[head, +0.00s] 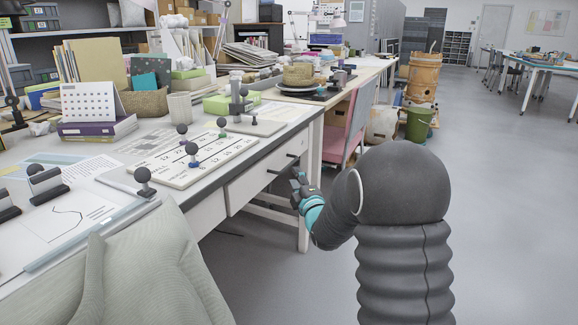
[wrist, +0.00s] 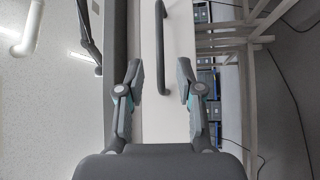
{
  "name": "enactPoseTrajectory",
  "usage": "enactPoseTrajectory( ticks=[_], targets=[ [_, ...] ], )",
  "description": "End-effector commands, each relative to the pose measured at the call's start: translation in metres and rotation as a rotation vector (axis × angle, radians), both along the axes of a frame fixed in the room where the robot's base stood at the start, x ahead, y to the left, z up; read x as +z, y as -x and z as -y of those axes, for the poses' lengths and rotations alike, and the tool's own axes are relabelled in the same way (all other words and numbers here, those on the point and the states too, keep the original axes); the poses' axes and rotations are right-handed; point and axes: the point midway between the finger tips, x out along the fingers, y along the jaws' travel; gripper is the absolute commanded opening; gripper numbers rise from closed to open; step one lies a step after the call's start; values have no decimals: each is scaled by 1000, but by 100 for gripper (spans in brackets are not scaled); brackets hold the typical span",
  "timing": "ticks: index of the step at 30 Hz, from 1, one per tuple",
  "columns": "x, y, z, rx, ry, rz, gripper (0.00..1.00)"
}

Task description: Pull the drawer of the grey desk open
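The desk (head: 318,135) has a grey top edge and a pale drawer front (head: 250,186) below it. The drawer looks shut, with its front about flush under the top. A dark bar handle (head: 279,168) is on the drawer front, partly hidden by my gripper (head: 297,186) in the head view. In the wrist view the handle (wrist: 163,45) runs up the picture along the pale drawer front (wrist: 178,125). My gripper (wrist: 160,75) is open there, with one fingertip on each side of the handle's near end. No contact shows; the depth gap is hard to judge.
The desk top carries a board with dark-knobbed pins (head: 195,160), books (head: 95,128) and papers. A pink chair (head: 350,125) and a green bin (head: 419,123) stand beyond the desk. A pale green cloth-covered shape (head: 150,270) is at the front left. The floor at right is clear.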

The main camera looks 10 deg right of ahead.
Motion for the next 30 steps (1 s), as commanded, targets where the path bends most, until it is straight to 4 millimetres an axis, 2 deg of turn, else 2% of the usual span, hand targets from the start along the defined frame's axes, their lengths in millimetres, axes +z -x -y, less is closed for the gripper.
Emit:
enactPoseTrajectory(
  ticks=[6, 12, 18, 25, 26, 30],
  targets=[
    [6, -39, -6, 0, 0, 0, 36],
    [9, -63, -10, 0, -1, 0, 36],
    [10, -72, -11, -1, -1, -1, 36],
    [10, -72, -11, -1, -1, -1, 36],
    [10, -72, -11, -1, -1, -1, 34],
    [10, -72, -11, -1, -1, -1, 0]
  ],
)
